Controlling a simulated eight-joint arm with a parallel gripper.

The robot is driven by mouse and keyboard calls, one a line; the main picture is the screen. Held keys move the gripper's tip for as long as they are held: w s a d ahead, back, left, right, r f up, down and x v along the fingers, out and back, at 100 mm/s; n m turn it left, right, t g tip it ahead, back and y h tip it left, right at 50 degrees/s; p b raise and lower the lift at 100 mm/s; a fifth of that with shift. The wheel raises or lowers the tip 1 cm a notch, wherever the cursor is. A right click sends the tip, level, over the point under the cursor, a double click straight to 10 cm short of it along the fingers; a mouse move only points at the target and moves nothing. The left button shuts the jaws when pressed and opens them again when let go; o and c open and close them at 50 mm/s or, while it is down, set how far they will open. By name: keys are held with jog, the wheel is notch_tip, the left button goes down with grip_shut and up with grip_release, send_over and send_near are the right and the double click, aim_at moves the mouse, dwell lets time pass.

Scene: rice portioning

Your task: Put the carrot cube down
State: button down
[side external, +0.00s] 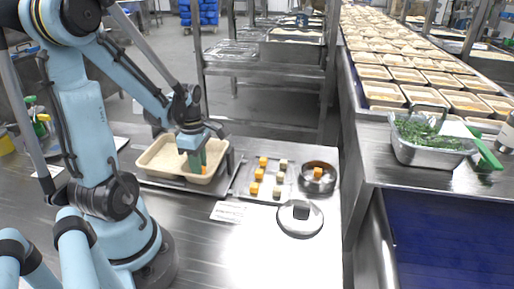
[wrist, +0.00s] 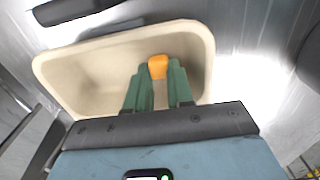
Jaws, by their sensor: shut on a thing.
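An orange carrot cube (wrist: 158,67) is held between the green fingertips of my gripper (wrist: 160,84) in the wrist view. The wrist view shows the tray's floor and walls (wrist: 85,78) around the fingers. I cannot tell whether the cube touches the tray floor.
Right of the tray, a metal tray (side external: 240,190) carries several orange and pale cubes. A round pot (side external: 318,187) holds an orange cube, with a lid (side external: 300,222) in front. A white label (side external: 228,212) lies nearby. A steel pan of greens (side external: 428,150) stands on the right counter.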

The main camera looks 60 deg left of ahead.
jog(key=shift+f, duration=0.1)
jog(key=c, duration=1)
grip_release()
notch_tip(320, 180, up, 12)
jog(key=w+d+m+t, duration=0.3)
jog(key=d+m, duration=0.6)
jog(key=m, duration=0.4)
jog(key=w+d+f+m+t, duration=0.1)
jog(key=w+d+m+t, duration=0.3)
jog(key=d+m, duration=0.5)
jog(key=m, duration=0.5)
jog(key=shift+w+d, duration=0.2)
jog(key=shift+w, duration=0.2)
